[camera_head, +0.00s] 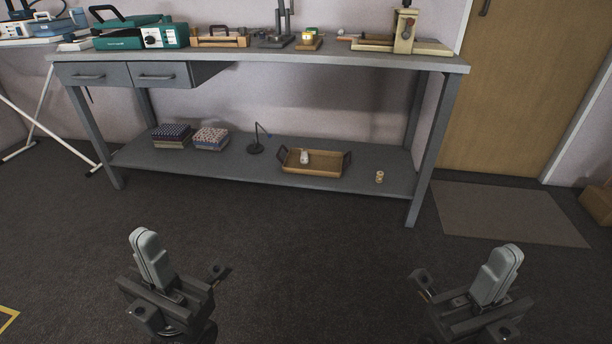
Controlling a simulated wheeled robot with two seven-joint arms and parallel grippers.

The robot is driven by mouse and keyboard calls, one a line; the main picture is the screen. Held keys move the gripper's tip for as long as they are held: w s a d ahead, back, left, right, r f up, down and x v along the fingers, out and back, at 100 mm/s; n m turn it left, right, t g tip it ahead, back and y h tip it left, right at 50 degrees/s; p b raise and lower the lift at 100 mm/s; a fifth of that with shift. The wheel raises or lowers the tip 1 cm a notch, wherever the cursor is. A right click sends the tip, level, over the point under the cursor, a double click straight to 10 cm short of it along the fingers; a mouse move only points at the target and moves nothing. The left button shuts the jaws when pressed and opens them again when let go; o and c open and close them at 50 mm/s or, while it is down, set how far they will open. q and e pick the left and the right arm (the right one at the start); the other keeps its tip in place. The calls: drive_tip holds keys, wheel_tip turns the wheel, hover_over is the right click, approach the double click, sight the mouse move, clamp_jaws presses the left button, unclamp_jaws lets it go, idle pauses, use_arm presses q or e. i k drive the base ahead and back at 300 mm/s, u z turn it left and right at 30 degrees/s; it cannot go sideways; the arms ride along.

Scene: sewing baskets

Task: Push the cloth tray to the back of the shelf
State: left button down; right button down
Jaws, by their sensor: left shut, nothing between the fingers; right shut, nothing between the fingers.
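A brown tray (312,172) with dark handles at its two ends sits on the lower shelf (240,168) of a grey workbench, right of the shelf's middle and near its front edge. A small white item (304,157) stands in it. I take this tray to be the cloth tray; I cannot tell its material. My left gripper (147,238) is shut and empty, low over the floor in front of the bench at left. My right gripper (509,254) is shut and empty at lower right. Both are well apart from the tray.
On the shelf, two boxes (171,132) (211,136) stand at left, a small dark stand (256,148) left of the tray, and a small tan spool (379,177) to its right. Bench legs (432,150) bound the shelf. The floor (290,260) before it is clear.

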sight(323, 163)
drive_tip(key=u, duration=0.65)
drive_tip(key=i, duration=0.65)
drive_tip(key=u, duration=1.15)
drive_tip(key=i, duration=1.7)
drive_tip(key=z, duration=1.2)
drive_tip(key=i, duration=0.75)
drive_tip(key=z, duration=0.8)
